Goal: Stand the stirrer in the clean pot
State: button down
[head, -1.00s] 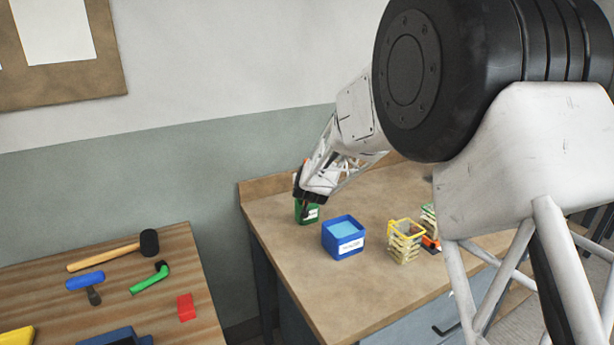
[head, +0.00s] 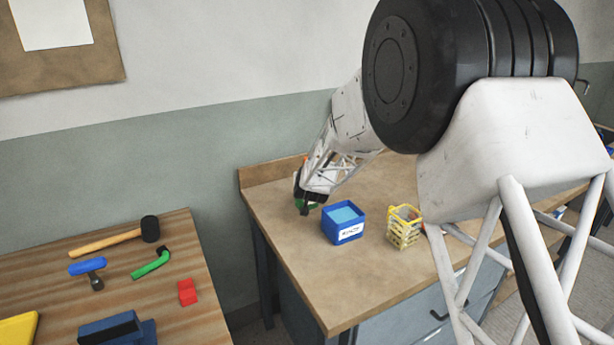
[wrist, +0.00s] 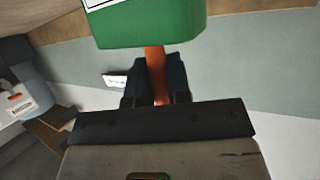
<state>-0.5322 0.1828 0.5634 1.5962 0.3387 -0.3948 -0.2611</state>
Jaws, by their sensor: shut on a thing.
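My gripper (head: 303,207) is at the far left of the bench, in front of the green pot (head: 314,205) and covering most of it. In the wrist view the green pot (wrist: 150,25) fills the top, with part of a white label showing. The jaws are shut on the orange stirrer (wrist: 155,65), a thin stick. It runs from between the fingers to the pot's near edge, where its far end is hidden by the green wall. I cannot tell how deep it reaches or whether it touches the bottom.
A blue pot (head: 343,234) with pale blue contents stands just right of my gripper. A yellow basket (head: 404,229) stands further right. The bench front (head: 300,265) is clear. A separate wooden table (head: 130,290) at left holds a mallet (head: 149,229) and other tools.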

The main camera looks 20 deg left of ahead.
dwell(0.3)
jog(key=c, duration=1)
grip_release()
jog(key=shift+v, duration=3.85)
jog(key=shift+d, duration=0.1)
